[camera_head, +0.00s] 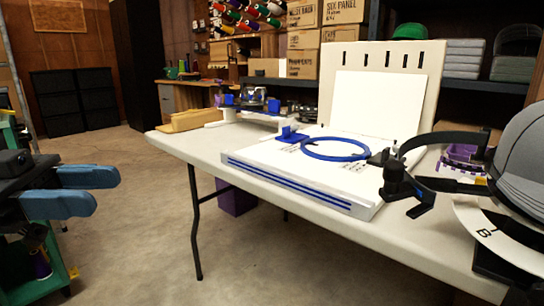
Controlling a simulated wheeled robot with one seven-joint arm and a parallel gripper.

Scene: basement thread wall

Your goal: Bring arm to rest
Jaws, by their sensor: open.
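My gripper (107,190) is at the left edge of the head view, with two blue fingers pointing right. The fingers are apart and nothing shows between them. It is in front of the left side of the white folding table, apart from it, over the concrete floor. The rest of my arm is mostly out of view to the left.
The table (212,149) bears a white board with a blue ring (335,149), a black clamp (397,182) and a grey cap (525,160). A green cart (62,262) stands close below my gripper. Open floor (140,220) lies between cart and table.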

